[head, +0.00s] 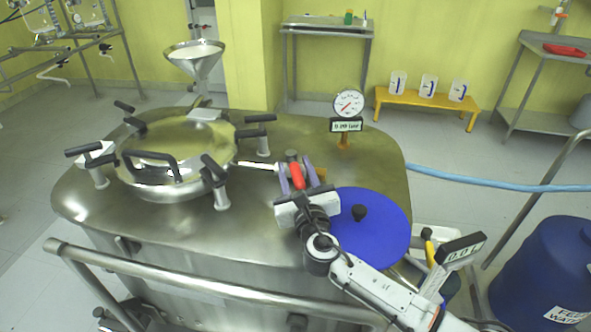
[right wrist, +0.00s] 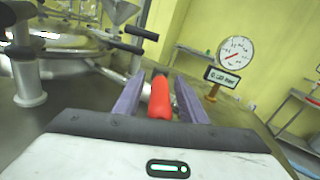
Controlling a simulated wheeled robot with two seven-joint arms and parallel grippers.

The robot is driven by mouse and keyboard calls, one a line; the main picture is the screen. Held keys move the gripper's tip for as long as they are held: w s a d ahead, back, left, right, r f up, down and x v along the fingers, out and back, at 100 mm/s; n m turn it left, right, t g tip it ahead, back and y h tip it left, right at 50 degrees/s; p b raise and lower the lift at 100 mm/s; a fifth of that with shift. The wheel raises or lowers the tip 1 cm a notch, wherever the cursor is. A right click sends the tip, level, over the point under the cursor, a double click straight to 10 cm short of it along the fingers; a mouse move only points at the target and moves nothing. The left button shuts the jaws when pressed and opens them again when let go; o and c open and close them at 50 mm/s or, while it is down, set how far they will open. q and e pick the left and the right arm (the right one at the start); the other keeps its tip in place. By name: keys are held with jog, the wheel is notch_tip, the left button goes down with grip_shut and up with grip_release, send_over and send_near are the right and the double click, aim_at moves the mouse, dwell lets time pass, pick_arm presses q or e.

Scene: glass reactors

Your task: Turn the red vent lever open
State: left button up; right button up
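The red vent lever (head: 297,176) stands on the steel reactor top, right of the round hatch. It also shows in the right wrist view (right wrist: 160,97), between the fingers. My right gripper (head: 298,178) is at the lever with its two purple fingers on either side of it. In the right wrist view the gripper (right wrist: 162,98) is open, with a visible gap between the lever and at least the left finger. The lever's base is partly hidden by the gripper. My left gripper is not in view.
A round gauge (head: 348,103) with a small display (head: 346,125) stands behind the lever. A blue disc lid (head: 372,225) with a black knob lies right of the gripper. The hatch (head: 160,160) with several black handles is at left. A steel rail (head: 200,285) runs along the front.

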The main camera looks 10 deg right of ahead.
jog(key=s, duration=1)
jog(key=shift+s+d, duration=0.1)
jog(key=shift+s, duration=0.05)
